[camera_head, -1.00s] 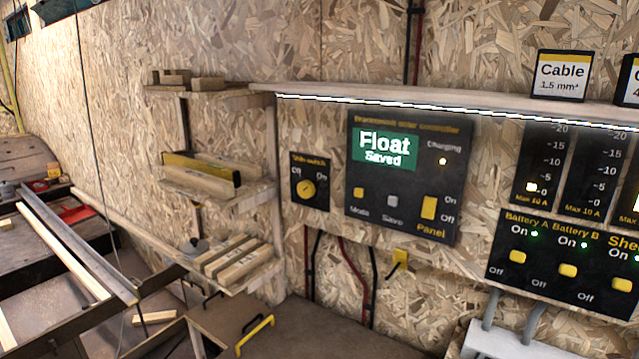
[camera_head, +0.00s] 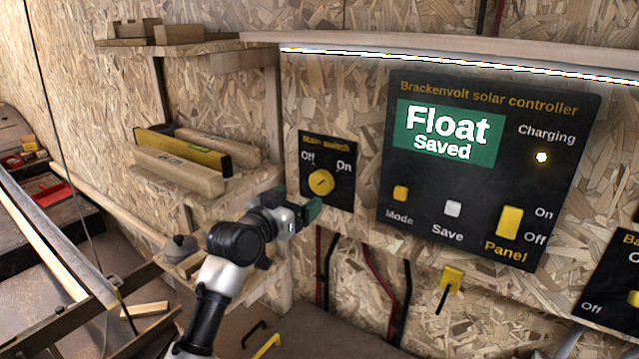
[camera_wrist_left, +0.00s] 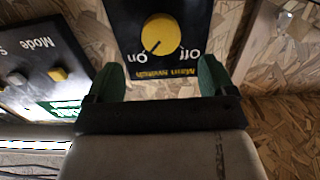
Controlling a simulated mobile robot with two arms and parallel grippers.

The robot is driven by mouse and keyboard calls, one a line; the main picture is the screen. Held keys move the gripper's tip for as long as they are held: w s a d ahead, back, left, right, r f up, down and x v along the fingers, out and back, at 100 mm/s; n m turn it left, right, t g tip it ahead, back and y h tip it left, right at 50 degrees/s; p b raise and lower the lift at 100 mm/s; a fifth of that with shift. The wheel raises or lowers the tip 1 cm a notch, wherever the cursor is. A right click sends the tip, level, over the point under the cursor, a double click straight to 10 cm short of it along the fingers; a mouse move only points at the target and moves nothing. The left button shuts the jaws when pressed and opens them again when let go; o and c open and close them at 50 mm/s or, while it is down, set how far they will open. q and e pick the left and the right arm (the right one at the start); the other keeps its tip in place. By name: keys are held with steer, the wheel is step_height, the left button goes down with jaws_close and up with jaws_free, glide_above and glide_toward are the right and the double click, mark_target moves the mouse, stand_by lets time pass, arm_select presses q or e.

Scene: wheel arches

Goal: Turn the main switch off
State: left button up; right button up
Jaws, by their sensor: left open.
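The main switch (camera_head: 328,170) is a black panel with a yellow round knob (camera_head: 321,183) on the chipboard wall. Its labels read Off at left and On at right; the knob's dark mark points toward On. My left gripper (camera_head: 294,204) is open and empty, just below and left of the knob. In the left wrist view, which is upside down, the knob (camera_wrist_left: 161,33) lies beyond the gap between the green fingertips (camera_wrist_left: 158,78), apart from them. There too the mark points toward On. My right gripper is out of view.
A solar controller (camera_head: 480,175) reading Float, Saved is right of the switch. Wooden shelves with a yellow level (camera_head: 185,152) are at left. A yellow hook (camera_head: 450,285) and cables hang below. A lit ledge (camera_head: 450,58) runs above.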

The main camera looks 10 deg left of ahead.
mark_target(318, 186)
arm_select(q)
steer(key=x, duration=0.6)
steer(key=shift+w+f, duration=0.1)
steer(key=shift+w, duration=0.1)
steer(key=shift+w+d, duration=0.3)
steer(key=shift+w, duration=0.55)
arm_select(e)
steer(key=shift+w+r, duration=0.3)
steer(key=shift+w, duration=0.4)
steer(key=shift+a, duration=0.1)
arm_select(q)
steer(key=shift+c, duration=0.6)
steer(key=c, duration=0.8)
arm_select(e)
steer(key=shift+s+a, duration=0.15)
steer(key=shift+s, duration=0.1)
